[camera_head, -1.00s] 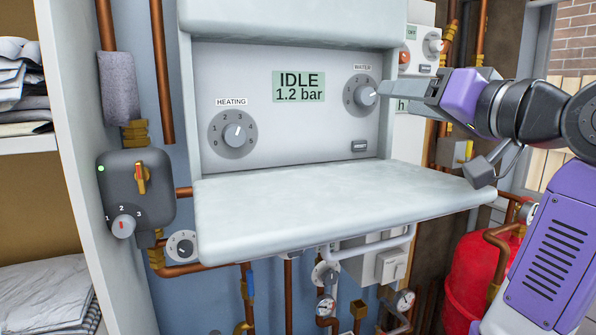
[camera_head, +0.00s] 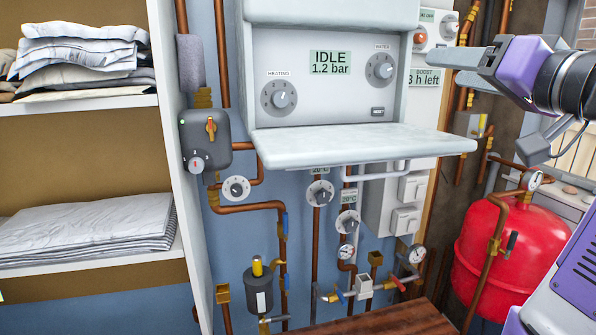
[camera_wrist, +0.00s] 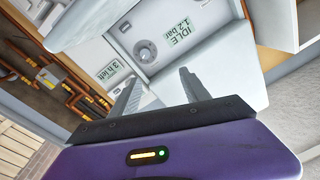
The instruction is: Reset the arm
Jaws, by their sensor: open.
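My gripper (camera_head: 462,68) is at the upper right in the head view, in front of the wall panel and right of its WATER dial (camera_head: 380,69). Its fingers are apart and empty, and touch nothing that I can see. The panel's display (camera_head: 330,63) reads IDLE, 1.2 bar. The HEATING dial (camera_head: 279,98) is at the panel's left. The display also shows, rotated, in the wrist view (camera_wrist: 180,32).
A pale shelf board (camera_head: 360,146) juts out below the panel. A red tank (camera_head: 497,245) stands at the right. Copper pipes, valves and gauges (camera_head: 418,254) line the wall below. Shelves with folded linen (camera_head: 85,222) are at the left.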

